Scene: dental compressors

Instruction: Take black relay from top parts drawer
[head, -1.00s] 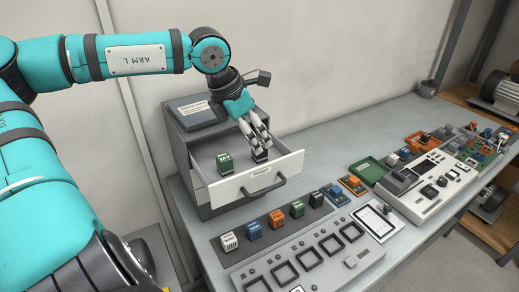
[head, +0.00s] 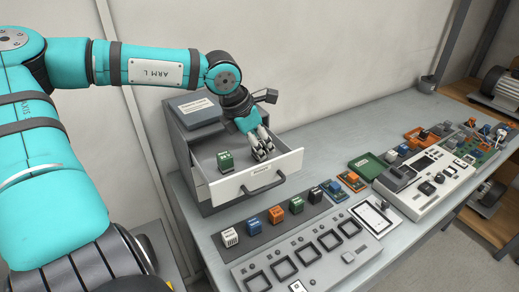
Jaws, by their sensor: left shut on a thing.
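The grey parts cabinet (head: 186,150) stands on the bench with its top drawer (head: 232,188) pulled open. My left gripper (head: 262,156) reaches down into the drawer's right part and is shut on the black relay, which its fingers almost wholly hide. A green relay (head: 225,162) stands apart in the drawer, left of the gripper. My right gripper is not in view.
In front of the drawer, a dark strip holds a white (head: 229,237), a blue, an orange, a green and a black relay (head: 315,195). A test panel (head: 305,255) lies before it. A green tray (head: 366,166) and circuit boards stand right. Bench behind them is clear.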

